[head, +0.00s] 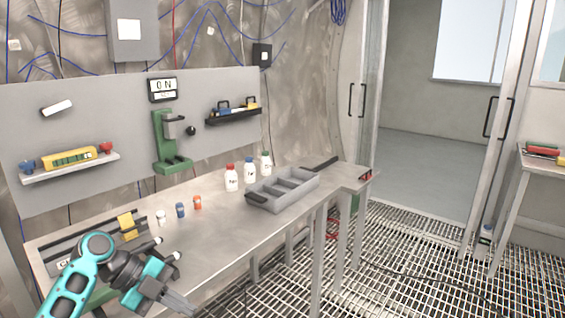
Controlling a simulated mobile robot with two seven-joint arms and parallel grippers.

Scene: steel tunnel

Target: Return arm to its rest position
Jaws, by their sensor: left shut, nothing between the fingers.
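My left arm (72,284), teal and black, comes in at the lower left in the head view. It reaches over the front edge of the steel workbench (235,226). My left gripper (186,306) is low in the picture, in front of the bench's near edge. Its grey fingers are together, with nothing seen between them. My right gripper and arm are not in view.
Small capped jars (180,210), capped bottles (249,171) and a grey compartment tray (284,187) stand on the bench. A yellow block (128,226) sits on a rail near my arm. Open grated floor (420,262) lies to the right.

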